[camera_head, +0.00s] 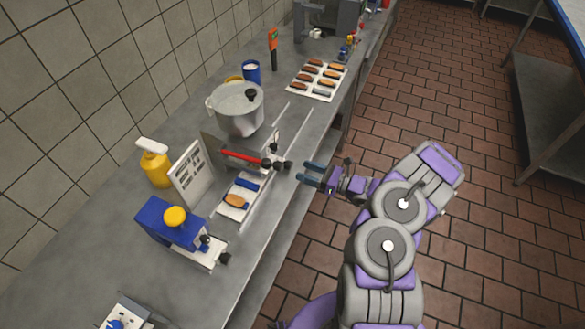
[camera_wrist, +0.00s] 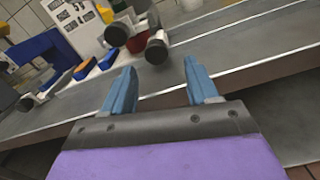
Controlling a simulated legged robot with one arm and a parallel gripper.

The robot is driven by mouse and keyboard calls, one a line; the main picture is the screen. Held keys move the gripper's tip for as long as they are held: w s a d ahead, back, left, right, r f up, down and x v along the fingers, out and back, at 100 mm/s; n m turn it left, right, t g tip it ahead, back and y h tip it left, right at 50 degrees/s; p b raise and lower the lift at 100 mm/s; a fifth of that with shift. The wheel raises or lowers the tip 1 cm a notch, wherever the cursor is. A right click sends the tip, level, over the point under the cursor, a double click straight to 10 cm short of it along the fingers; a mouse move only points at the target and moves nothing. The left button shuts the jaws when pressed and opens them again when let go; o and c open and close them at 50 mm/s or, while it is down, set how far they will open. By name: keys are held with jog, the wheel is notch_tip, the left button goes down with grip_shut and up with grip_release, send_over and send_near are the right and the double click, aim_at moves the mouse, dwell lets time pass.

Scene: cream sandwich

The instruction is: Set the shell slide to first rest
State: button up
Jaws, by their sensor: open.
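A narrow white slide (camera_head: 232,211), which looks like the shell slide, lies on the steel counter with a brown shell (camera_head: 237,201) and a blue block (camera_head: 247,184) on it. They also show at the left of the wrist view, the shell (camera_wrist: 84,69) and the block (camera_wrist: 108,59). Dark knobs (camera_head: 287,165) stand just past the slide's far end, by a red bar (camera_head: 240,157); one knob (camera_wrist: 156,48) is close ahead in the wrist view. My gripper (camera_head: 309,173) is open and empty, right of the knobs and apart from them, near the counter's front edge.
A blue dispenser with a yellow knob (camera_head: 175,216) and a printed panel (camera_head: 192,172) stand left of the slide. A metal pot (camera_head: 237,108) stands behind the red bar. A tray of several shells (camera_head: 318,92) lies farther along. Tiled floor (camera_head: 480,110) is clear at right.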

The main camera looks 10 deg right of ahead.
aim_at(292, 167)
jog(key=b+x, duration=0.1)
jog(key=x, duration=0.5)
jog(key=shift+s+a, duration=0.1)
jog(key=shift+a, duration=0.15)
jog(key=shift+d, duration=0.25)
jog(key=shift+c, duration=0.8)
jog(key=shift+a, duration=0.1)
grip_shut()
